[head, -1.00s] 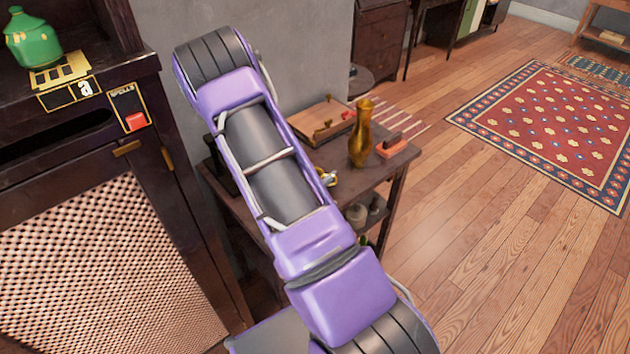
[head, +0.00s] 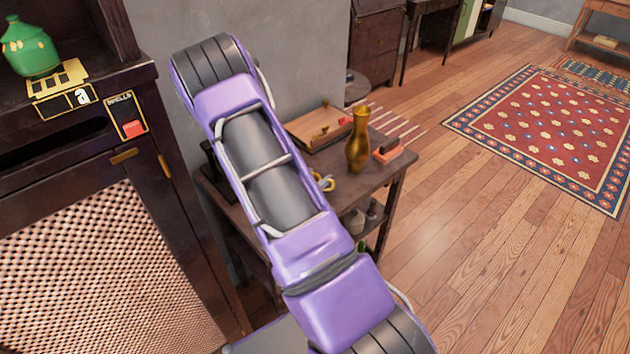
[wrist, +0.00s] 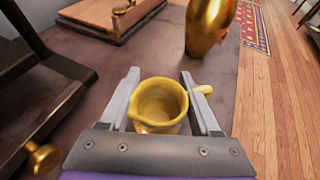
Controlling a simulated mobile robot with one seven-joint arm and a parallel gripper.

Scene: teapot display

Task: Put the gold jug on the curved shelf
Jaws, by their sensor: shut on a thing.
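The gold jug (wrist: 158,103), a small round open-topped vessel with a side handle, sits upright between the fingers of my gripper (wrist: 162,78) in the wrist view. The gripper is shut on it, above or at the dark table top; I cannot tell whether the jug touches the table. In the head view my arm hides the gripper, and a small gold shape (head: 323,182) beside the arm may be part of the jug. I cannot identify a curved shelf for certain in either view.
A tall gold vase (head: 358,142) stands on the small dark table (head: 385,170), beside a wooden box (head: 318,127) and an orange-topped block (head: 388,150). A dark stepped piece with a brass knob (wrist: 43,157) is close on the left. A cabinet holds a green teapot (head: 28,48).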

